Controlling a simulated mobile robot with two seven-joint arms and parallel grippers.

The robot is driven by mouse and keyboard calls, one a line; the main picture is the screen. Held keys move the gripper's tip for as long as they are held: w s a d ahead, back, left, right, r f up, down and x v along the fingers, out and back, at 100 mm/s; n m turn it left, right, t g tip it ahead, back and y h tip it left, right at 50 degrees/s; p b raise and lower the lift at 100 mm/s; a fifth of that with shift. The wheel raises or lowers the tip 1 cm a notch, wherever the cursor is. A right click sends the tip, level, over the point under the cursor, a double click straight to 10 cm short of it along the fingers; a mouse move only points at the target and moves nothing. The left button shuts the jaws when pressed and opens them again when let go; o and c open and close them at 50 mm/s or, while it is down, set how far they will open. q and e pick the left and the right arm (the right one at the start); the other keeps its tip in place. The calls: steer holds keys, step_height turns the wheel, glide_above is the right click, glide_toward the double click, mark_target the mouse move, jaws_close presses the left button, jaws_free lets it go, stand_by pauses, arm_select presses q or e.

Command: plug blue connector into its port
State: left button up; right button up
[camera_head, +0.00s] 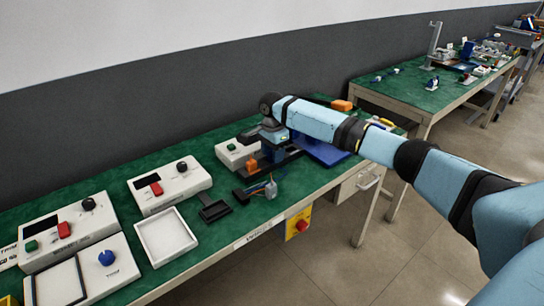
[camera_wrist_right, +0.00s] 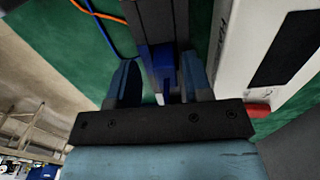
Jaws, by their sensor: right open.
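In the right wrist view a blue block (camera_wrist_right: 163,60), which looks like the blue connector, lies between the fingers of my right gripper (camera_wrist_right: 160,85). The fingers are open, with a gap on the left side; I cannot tell whether the right finger touches it. A dark grey bar (camera_wrist_right: 160,18) runs beyond the blue block. In the head view my right gripper (camera_head: 272,150) points down over the green bench, beside an orange block (camera_head: 252,166). The blue connector is hidden there by the gripper, and I cannot make out its port. My left gripper is not in view.
A blue cable (camera_wrist_right: 104,28) and an orange cable run beside the bar. White control boxes (camera_head: 170,186) and a white tray (camera_head: 165,237) stand on the left of the green bench (camera_head: 235,228). A blue plate (camera_head: 325,150) lies to the right. A yellow panel (camera_head: 298,222) hangs at the front.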

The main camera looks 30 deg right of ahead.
arm_select(q)
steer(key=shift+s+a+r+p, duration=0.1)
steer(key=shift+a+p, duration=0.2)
steer(key=shift+p, duration=0.6)
arm_select(e)
step_height(320, 180, up, 12)
steer(key=shift+w+f, duration=0.25)
